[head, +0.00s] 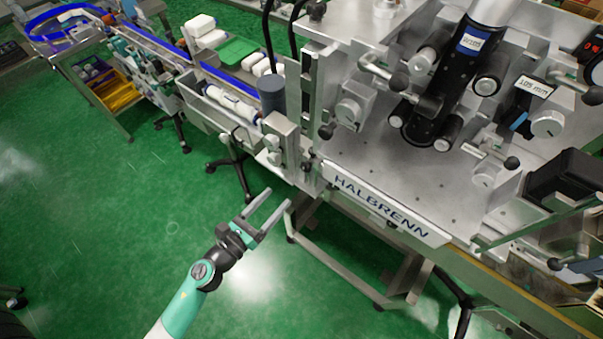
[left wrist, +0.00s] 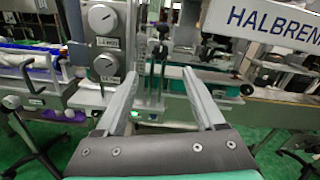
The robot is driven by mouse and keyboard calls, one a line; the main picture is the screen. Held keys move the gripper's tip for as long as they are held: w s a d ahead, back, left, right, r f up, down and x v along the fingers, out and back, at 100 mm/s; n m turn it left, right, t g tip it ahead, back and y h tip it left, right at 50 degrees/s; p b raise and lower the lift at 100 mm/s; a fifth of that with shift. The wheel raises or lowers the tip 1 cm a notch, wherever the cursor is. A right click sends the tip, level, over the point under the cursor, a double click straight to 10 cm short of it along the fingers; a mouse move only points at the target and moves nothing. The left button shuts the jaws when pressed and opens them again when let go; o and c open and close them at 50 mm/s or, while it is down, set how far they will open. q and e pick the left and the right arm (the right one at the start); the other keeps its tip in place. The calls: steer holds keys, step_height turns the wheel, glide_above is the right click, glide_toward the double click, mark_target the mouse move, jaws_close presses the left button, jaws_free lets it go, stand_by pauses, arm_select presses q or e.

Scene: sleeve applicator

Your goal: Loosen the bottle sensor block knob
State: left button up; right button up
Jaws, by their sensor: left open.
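My left gripper (head: 279,196) is open and empty, over the green floor in front of the machine's left end. Its two fingers also show in the left wrist view (left wrist: 160,75), apart and touching nothing. Beyond them stands a metal block (head: 282,128) at the conveyor side, with round grey knobs on its face. In the left wrist view an upper round knob (left wrist: 102,18) and a lower round knob (left wrist: 106,66) sit left of the fingers, with small labels too blurred to read. Black ball-ended handles (left wrist: 163,31) stand between the fingertips, farther back. I cannot tell which is the sensor block knob.
The machine's HALBRENN plate (head: 385,207) and table edge lie right of my left gripper. A dark cylinder (head: 271,93) stands behind the block. Open floor (head: 110,230) lies to the left.

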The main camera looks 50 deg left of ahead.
mark_target(303, 169)
arm_select(q)
steer(key=w, duration=0.3)
steer(key=w+a, duration=0.1)
steer(key=w, duration=0.7)
steer(key=shift+w+a, duration=0.2)
steer(key=shift+a, duration=0.1)
jaws_close()
